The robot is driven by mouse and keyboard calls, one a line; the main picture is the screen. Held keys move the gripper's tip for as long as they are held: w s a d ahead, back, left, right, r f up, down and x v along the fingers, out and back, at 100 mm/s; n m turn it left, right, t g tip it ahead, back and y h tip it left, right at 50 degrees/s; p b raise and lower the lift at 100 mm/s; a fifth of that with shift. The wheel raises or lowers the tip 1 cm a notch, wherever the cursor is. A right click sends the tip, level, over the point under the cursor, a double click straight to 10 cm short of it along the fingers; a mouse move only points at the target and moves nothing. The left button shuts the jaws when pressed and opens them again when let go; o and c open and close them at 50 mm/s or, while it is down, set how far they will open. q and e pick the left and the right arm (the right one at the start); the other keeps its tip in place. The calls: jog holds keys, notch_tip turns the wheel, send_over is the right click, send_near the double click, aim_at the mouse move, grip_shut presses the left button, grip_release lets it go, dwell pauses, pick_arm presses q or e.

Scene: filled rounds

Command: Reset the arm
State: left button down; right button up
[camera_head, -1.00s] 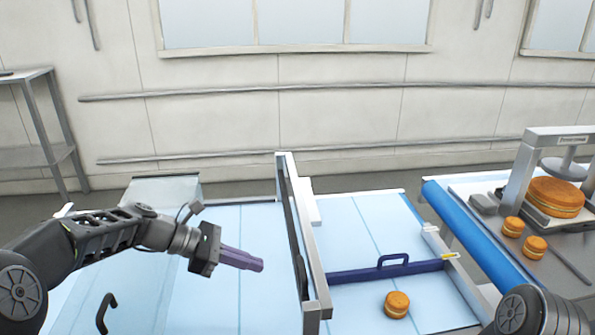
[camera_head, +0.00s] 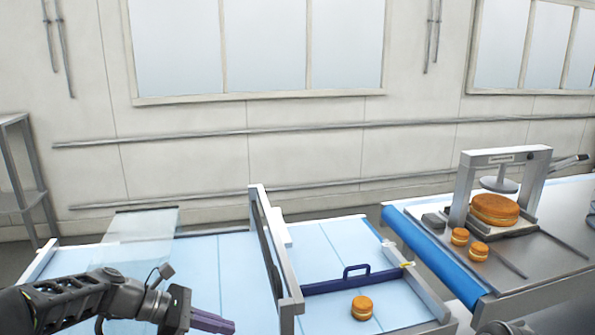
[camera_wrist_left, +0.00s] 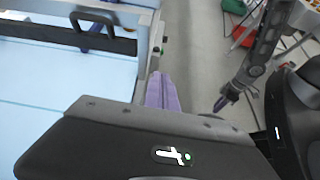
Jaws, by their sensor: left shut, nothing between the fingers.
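My left gripper (camera_head: 212,321) is at the bottom of the head view, over the left part of the light blue surface. Its purple fingers are together with nothing between them. The shut fingers also show in the left wrist view (camera_wrist_left: 162,92), beside the edge of the blue surface and above the grey floor. My right arm shows only as a dark link at the bottom right of the head view. Its gripper is out of the head view, but a dark arm with a gripper tip (camera_wrist_left: 222,103) hangs over the floor in the left wrist view.
A grey upright frame (camera_head: 272,250) divides the blue surface. Right of it are a dark blue bar with a handle (camera_head: 350,281) and a small filled round (camera_head: 362,308). A press (camera_head: 506,190) with a large round (camera_head: 494,209) and two small rounds (camera_head: 459,236) stands at the right.

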pick_arm(q)
jog(key=s+d+f+m+g+y+b, duration=0.1)
jog(key=s+d+f+m+y, duration=0.2)
jog(key=f, duration=1)
jog(key=s+f+m+g+y+b, duration=0.15)
jog(key=s+f, duration=0.35)
jog(key=f, duration=0.7)
jog(key=s+d+f+m+y+b, duration=0.1)
jog(key=s+d+f+m, duration=0.1)
jog(key=s+f+m, duration=0.5)
jog(key=s+d+f+m+y, duration=0.1)
jog(key=s+d+f+m, duration=0.2)
jog(key=s+f+m, duration=0.4)
jog(key=s+f, duration=0.2)
jog(key=s, duration=0.4)
jog(key=shift+d+f+b, duration=0.15)
jog(key=shift+f+b, duration=0.2)
jog(key=shift+b, duration=0.05)
pick_arm(e)
jog(key=f, duration=0.4)
jog(key=shift+w+a, duration=0.3)
jog(key=shift+w, duration=0.1)
pick_arm(q)
jog(key=shift+y, duration=0.25)
pick_arm(e)
jog(key=shift+f, duration=0.1)
